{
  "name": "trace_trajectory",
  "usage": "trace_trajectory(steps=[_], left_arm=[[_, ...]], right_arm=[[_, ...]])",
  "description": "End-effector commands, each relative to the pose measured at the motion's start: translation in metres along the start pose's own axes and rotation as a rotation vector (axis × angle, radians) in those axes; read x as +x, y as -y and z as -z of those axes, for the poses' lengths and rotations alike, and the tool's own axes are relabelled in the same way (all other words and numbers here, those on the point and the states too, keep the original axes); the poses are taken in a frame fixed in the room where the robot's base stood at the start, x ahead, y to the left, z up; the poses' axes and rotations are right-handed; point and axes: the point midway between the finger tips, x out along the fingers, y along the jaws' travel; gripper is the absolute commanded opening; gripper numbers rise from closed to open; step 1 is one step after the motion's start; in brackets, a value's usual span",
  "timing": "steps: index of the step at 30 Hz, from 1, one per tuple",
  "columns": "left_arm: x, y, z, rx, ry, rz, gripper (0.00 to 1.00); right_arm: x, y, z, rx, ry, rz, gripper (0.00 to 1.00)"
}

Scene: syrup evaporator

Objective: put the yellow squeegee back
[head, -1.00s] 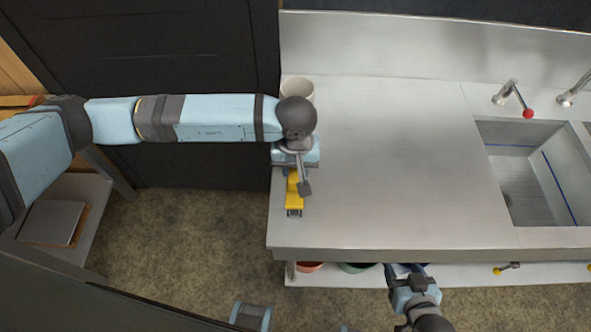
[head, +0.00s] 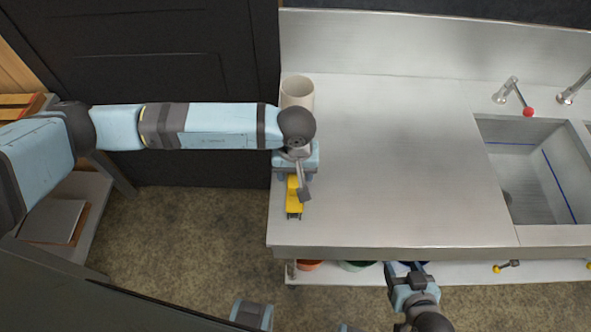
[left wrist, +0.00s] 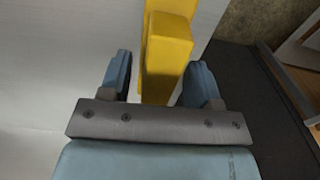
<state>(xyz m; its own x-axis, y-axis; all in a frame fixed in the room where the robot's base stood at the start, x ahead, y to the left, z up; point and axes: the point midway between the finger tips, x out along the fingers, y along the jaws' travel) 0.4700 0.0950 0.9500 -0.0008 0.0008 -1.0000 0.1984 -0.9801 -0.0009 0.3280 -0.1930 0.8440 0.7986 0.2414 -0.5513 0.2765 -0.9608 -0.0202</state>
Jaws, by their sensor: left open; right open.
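The yellow squeegee (head: 294,201) lies on the steel counter (head: 400,170) near its left edge, partly hidden under my left gripper in the head view. In the left wrist view the yellow squeegee (left wrist: 167,50) stands between the two blue fingers of my left gripper (left wrist: 158,82). The fingers are open, with a gap on each side of the yellow part. I cannot tell whether the gripper touches it. My right gripper (head: 405,272) is in front of the counter's front edge, near the lower shelf, open and holding nothing that I can see.
A beige cup-like container (head: 298,92) stands at the counter's back left. A sink (head: 540,180) with taps is at the right. Several bowls (head: 358,266) sit on the shelf below the counter. The counter's middle is clear.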

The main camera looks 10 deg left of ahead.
Motion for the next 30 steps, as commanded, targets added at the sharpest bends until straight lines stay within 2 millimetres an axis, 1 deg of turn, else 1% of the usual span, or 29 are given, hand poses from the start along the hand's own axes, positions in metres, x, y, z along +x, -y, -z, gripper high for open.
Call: trace_trajectory(steps=[2, 5, 12, 15, 18, 21, 24, 30], left_arm=[[-0.006, 0.0, 0.0, 0.0, 0.0, 0.0, 0.57], [-0.017, -0.001, 0.001, 0.001, -0.003, -0.003, 0.57], [-0.069, 0.0, 0.001, 0.001, -0.004, -0.003, 0.57], [-0.089, 0.0, 0.001, 0.001, -0.005, -0.002, 0.57], [-0.105, 0.0, 0.001, 0.001, -0.003, -0.001, 0.57], [-0.116, 0.0, 0.001, 0.0, -0.002, -0.002, 0.57], [-0.121, 0.0, 0.0, 0.0, 0.0, 0.0, 0.57], [-0.123, 0.0, 0.0, 0.0, 0.0, 0.0, 0.57]], right_arm=[[-0.004, 0.0, 0.006, 0.0, -0.001, 0.0, 0.58], [0.0, 0.0, 0.003, 0.0, -0.007, 0.0, 0.58], [0.007, -0.001, -0.008, 0.0, -0.006, -0.001, 0.58], [0.009, -0.001, -0.013, 0.0, -0.003, -0.001, 0.58], [0.011, -0.001, -0.016, 0.0, -0.001, -0.001, 0.58], [0.012, -0.001, -0.018, 0.0, 0.001, -0.001, 0.58], [0.012, -0.001, -0.019, -0.001, 0.001, -0.001, 0.58], [0.012, -0.001, -0.018, -0.001, 0.0, -0.001, 0.58]])
